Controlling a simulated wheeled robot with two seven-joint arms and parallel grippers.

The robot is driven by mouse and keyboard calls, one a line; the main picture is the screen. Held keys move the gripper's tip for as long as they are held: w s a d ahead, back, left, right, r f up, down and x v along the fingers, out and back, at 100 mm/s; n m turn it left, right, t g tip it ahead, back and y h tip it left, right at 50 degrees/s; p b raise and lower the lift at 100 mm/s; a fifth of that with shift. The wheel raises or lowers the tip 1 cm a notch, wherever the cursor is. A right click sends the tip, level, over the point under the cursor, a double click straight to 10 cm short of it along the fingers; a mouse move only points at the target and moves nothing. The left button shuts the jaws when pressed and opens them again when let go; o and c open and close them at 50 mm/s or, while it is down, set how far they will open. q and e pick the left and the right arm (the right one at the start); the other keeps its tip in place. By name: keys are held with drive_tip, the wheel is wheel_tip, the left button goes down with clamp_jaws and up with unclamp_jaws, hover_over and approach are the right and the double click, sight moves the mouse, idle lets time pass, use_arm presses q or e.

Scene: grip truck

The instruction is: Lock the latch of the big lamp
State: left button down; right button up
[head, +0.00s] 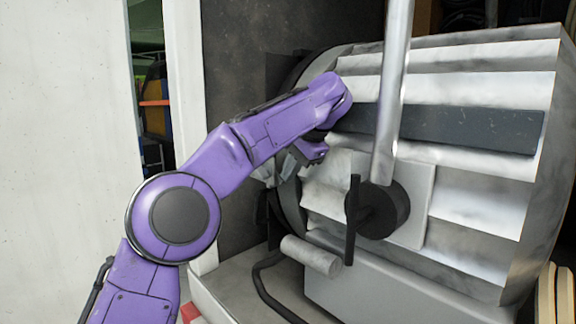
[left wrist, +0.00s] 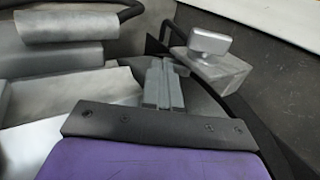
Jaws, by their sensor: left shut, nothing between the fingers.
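The big lamp (head: 470,95) is a large silver ribbed housing filling the right of the head view. My left gripper (left wrist: 164,68) is shut and empty; its grey fingertips are beside the lamp's dark rim in the left wrist view. A silver latch (left wrist: 210,42) with a rounded metal tab sits on a grey block just right of and beyond the fingertips. I cannot tell whether they touch. In the head view my purple left arm reaches to the lamp's left side, and its wrist hides most of the fingers and the latch area. My right gripper is not in view.
A silver pole (head: 392,90) rises in front of the lamp from a black knob (head: 384,210) with a dark lever (head: 352,220). A grey cylinder (head: 311,255) and a dark curved bar (head: 262,282) are below. A pale wall (head: 65,120) stands at left.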

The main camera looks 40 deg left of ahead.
use_arm(q)
drive_tip(key=shift+r, duration=0.45)
drive_tip(key=w+p+v, duration=0.1)
drive_tip(key=p+v, duration=0.4)
drive_tip(key=v, duration=0.5)
drive_tip(key=shift+s+r, duration=0.25)
drive_tip(key=shift+s, duration=0.3)
drive_tip(key=shift+d, duration=0.15)
